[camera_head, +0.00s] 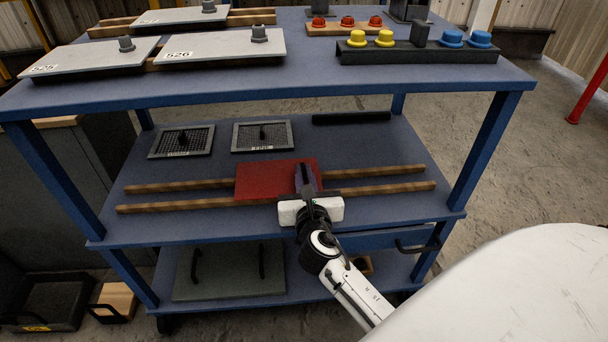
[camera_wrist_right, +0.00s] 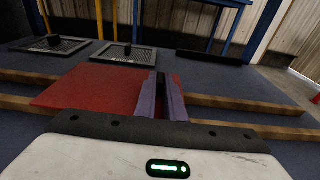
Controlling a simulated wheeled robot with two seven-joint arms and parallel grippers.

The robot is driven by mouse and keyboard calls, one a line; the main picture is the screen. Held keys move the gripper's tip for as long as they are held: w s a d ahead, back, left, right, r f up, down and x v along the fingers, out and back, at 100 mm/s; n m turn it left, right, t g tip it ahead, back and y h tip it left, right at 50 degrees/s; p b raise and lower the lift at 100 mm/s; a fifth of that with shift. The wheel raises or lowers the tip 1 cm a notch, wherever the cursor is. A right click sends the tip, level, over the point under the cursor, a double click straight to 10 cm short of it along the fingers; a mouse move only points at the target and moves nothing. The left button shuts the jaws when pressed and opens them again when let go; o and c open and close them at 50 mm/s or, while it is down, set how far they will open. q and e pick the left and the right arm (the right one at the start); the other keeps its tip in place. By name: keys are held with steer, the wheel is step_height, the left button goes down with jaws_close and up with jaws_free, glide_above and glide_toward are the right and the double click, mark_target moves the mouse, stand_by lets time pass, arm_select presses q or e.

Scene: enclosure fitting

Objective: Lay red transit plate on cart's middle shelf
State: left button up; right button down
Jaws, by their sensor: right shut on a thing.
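The red transit plate (camera_head: 260,180) is over the two wooden rails on the cart's middle shelf (camera_head: 385,150), left of the shelf's centre line. It looks flat and spans both rails. I cannot tell whether it touches them. My right gripper (camera_head: 305,172) reaches in from the front and is shut on the plate near its right side. In the right wrist view the plate (camera_wrist_right: 85,88) extends left from my gripper fingers (camera_wrist_right: 162,88), which hide part of its right side. My left gripper is not in view.
Two dark mesh-faced panels (camera_head: 182,141) and a black bar (camera_head: 351,118) lie behind the rails (camera_head: 390,189). The top shelf (camera_head: 310,75) overhangs, bearing grey numbered plates (camera_head: 222,46) and a rack of coloured knobs (camera_head: 420,54). A grey handled panel (camera_head: 228,272) lies on the bottom shelf.

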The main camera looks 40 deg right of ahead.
steer(key=shift+f, duration=0.3)
steer(key=c, duration=1.8)
jaws_free()
steer(key=shift+c, duration=0.2)
steer(key=shift+r+p+v, duration=0.2)
steer(key=shift+p+v, duration=0.3)
steer(key=shift+v, duration=1.4)
steer(key=shift+r+p+v, duration=0.2)
steer(key=shift+p+v, duration=0.25)
steer(key=shift+v, duration=1.45)
